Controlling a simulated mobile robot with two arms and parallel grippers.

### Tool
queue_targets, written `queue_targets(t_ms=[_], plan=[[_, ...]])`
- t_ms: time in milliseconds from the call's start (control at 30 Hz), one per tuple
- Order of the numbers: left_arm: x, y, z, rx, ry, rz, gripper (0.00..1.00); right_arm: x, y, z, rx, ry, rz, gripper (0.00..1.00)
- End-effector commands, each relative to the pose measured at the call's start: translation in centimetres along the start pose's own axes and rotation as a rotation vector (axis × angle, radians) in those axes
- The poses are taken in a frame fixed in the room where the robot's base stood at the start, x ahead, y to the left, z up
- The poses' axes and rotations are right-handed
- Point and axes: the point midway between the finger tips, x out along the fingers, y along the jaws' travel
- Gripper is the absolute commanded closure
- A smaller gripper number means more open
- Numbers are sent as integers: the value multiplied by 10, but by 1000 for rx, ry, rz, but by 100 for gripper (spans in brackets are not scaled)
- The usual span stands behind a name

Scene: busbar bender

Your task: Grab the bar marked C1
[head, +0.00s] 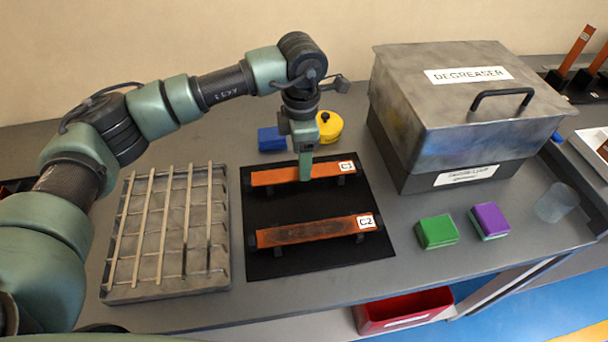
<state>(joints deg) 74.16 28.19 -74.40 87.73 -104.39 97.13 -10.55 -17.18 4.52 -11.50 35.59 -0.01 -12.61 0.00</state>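The bar marked C1 (272,176) is a flat orange-copper bar. It lies across small dark supports at the back of the black mat (318,200), with its white label at the right end. A similar bar marked C2 (310,231) lies in front of it on the same mat. My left gripper (305,172) points down at the middle of the C1 bar and covers part of it. Its fingers look edge-on from here, so I cannot tell whether they are around the bar or closed on it. My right gripper is not in view.
A wire rack tray (113,262) is left of the mat. A grey degreaser box (440,120) stands right. Blue block (270,139) and yellow round item (329,125) sit behind. Green (437,231) and purple (490,220) sponges and a clear cup (556,203) are at front right.

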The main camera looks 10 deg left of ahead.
Motion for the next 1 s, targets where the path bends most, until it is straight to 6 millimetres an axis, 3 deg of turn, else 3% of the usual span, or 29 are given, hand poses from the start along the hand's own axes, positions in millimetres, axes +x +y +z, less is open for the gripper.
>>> queue_targets(t_ms=[33, 133, 400, 633, 1000], plan=[[14, 1, 0, 0, 2, -3, 38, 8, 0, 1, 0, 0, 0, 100], [27, 0, 0, 1, 2, -3, 38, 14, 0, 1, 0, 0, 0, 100], [29, 1, 0, 1, 1, -1, 38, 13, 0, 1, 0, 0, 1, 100], [28, 1, 0, 1, 1, -1, 100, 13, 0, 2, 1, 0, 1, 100], [24, 2, 0, 0, -1, 1, 100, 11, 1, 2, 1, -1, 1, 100]])
